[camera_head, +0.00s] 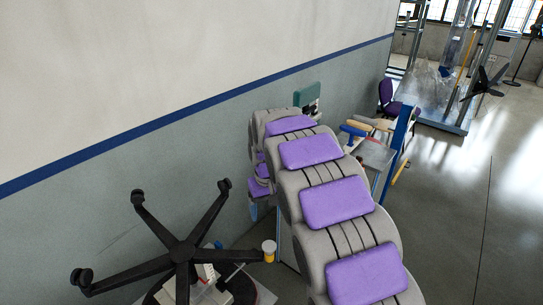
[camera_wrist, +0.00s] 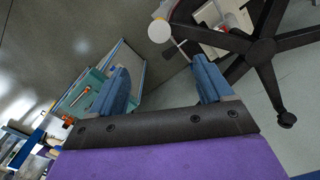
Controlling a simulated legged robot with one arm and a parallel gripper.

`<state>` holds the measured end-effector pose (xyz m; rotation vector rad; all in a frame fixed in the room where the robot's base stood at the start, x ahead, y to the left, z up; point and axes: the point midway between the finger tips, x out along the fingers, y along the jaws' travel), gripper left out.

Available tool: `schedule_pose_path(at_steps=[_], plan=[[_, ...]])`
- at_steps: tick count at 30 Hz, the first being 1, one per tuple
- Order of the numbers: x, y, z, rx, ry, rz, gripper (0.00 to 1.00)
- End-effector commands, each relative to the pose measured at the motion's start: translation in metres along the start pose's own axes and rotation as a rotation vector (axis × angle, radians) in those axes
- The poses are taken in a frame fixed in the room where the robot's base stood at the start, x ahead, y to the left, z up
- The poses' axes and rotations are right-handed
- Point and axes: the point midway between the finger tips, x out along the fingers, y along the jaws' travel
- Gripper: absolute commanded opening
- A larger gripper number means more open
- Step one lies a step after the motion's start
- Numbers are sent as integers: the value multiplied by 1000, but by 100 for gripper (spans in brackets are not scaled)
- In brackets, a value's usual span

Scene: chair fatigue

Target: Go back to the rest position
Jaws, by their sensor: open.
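My gripper (camera_wrist: 162,67) shows in the wrist view, with two blue fingers spread wide apart and nothing held between them. A dark bar joins the fingers above a purple pad of mine. In the head view my grey, purple-padded arm runs from the lower right toward the wall and hides most of the gripper.
A wall (camera_head: 120,145) with a blue stripe runs along the left. A small yellow-and-white cylinder (camera_head: 269,250) is beside the chair base. A blue post (camera_head: 398,147) and bench stand right of my arm. A purple chair (camera_head: 387,94) is farther back. Open floor (camera_head: 465,190) lies right.

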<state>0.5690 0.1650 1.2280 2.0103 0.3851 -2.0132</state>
Motion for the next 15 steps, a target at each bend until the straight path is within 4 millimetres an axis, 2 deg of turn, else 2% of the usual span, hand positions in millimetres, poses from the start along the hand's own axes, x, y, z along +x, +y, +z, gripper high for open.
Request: schedule_pose_path(at_steps=[5,8,15], plan=[[-5,7,14,20,-2,3,80],[-10,17,40,53,-13,7,80],[-22,38,123,149,-43,8,80]])
